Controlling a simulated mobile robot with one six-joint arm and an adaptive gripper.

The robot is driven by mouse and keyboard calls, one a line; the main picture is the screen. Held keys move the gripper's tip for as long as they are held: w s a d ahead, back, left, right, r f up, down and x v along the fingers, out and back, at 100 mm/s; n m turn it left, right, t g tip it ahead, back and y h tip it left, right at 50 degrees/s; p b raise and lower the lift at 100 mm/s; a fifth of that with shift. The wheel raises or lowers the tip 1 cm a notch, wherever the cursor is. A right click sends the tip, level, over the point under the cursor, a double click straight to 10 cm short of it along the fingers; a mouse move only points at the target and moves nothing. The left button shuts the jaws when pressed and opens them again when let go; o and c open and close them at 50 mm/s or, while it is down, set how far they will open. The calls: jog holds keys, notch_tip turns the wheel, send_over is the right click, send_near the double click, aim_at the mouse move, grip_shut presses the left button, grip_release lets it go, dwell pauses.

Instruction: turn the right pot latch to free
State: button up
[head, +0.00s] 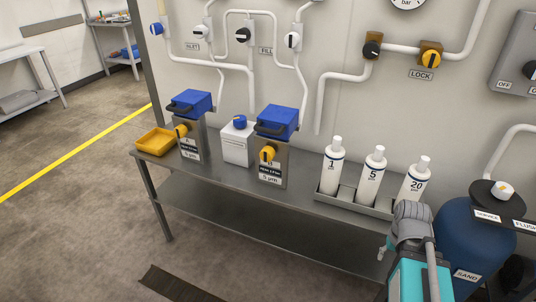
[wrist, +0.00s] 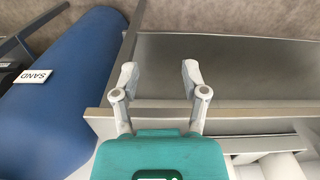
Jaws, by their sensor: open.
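The right pot (head: 272,165) is a grey box with a blue lid, standing on the metal bench. Its latch (head: 268,153) is a yellow knob on the front face, above a label. A similar left pot (head: 190,143) has its own yellow latch (head: 182,130). My gripper (wrist: 159,72) is open and empty in the wrist view, its fingers apart over the bench's edge. In the head view my arm is at the lower right, well to the right of the right pot. The wrist view shows neither pot nor latch.
A white container (head: 237,147) stands between the pots. A yellow tray (head: 156,142) is at the bench's left end. White bottles (head: 331,168) stand in a rack right of the right pot. A blue sand tank (wrist: 62,85) is close beside my gripper. Floor before the bench is mostly clear.

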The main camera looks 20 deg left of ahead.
jog(key=o, duration=0.6)
jog(key=shift+w+a, duration=0.1)
jog(key=shift+a, duration=0.1)
jog(key=shift+w+a+f+n+h, duration=0.1)
jog(key=shift+w+a+n+h, duration=0.25)
jog(key=shift+n, duration=0.35)
jog(key=n+t+b, duration=0.4)
jog(key=n+t, duration=1.4)
jog(key=n, duration=1.4)
send_near(265, 157)
jog(key=s, duration=0.3)
jog(key=shift+w+a+h, duration=0.1)
jog(key=shift+a+h, duration=0.15)
jog(key=shift+w, duration=0.15)
jog(key=w, duration=0.9)
jog(key=w+d, duration=0.1)
jog(key=w, duration=0.3)
jog(key=shift+w, duration=0.3)
